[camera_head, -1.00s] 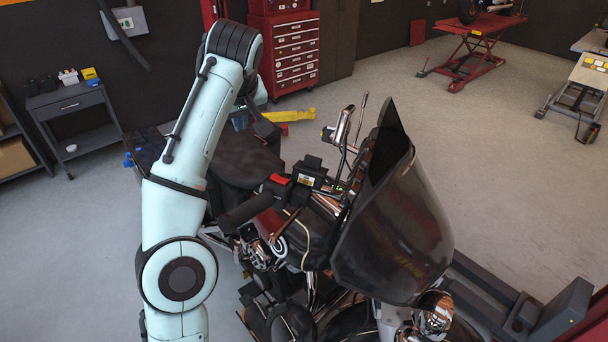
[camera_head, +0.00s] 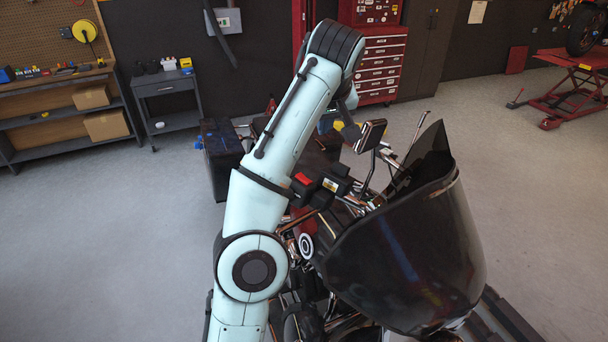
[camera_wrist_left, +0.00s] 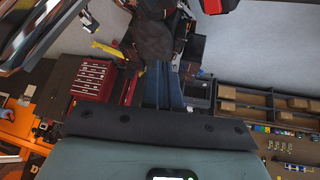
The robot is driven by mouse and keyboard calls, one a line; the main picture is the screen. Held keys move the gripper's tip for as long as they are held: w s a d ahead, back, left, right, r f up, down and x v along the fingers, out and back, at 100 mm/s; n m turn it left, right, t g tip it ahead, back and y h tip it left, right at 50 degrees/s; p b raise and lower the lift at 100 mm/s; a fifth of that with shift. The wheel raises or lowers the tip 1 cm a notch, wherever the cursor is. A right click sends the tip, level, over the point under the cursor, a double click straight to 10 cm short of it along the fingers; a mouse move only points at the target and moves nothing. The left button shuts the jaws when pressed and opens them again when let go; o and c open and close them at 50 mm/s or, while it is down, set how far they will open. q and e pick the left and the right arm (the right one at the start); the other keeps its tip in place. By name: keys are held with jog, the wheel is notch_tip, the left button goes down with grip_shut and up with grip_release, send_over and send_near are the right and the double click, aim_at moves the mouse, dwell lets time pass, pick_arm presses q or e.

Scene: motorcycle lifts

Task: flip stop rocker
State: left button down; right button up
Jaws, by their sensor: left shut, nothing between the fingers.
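The red rocker (camera_head: 303,179) sits on top of the black switch housing (camera_head: 334,184) on the motorcycle's handlebar, in the middle of the head view. A red part on black also shows at the top edge of the left wrist view (camera_wrist_left: 212,6). My left arm rises across the head view and bends down beyond the handlebar. My left gripper (camera_head: 347,128) shows only as a small dark part behind the forearm, above and beyond the rocker in the picture, apparently apart from it. It is shut and empty. My right gripper is out of view.
The motorcycle's dark windshield (camera_head: 405,250) stands right of the handlebar, with a mirror (camera_head: 370,135) close to my left gripper. A red tool cabinet (camera_head: 380,62), a small grey table (camera_head: 165,88) and a shelf (camera_head: 62,115) stand behind. Open floor lies at left.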

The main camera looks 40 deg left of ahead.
pick_arm(q)
jog(key=shift+f, duration=0.1)
send_over(306, 177)
jog(key=f, duration=0.3)
jog(key=w+f, duration=0.1)
jog(key=f, duration=0.1)
jog(key=shift+d+f, duration=0.2)
jog(key=shift+d, duration=0.05)
notch_tip(306, 177, down, 2)
jog(key=shift+s+a+b, duration=0.1)
jog(key=shift+b, duration=0.55)
jog(key=shift+s+a+f, duration=0.1)
jog(key=shift+s+f, duration=0.1)
jog(key=shift+s, duration=0.35)
jog(key=shift+w, duration=0.3)
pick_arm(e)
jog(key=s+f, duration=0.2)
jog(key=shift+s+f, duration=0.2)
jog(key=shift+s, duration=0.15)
pick_arm(q)
jog(key=shift+s, duration=0.1)
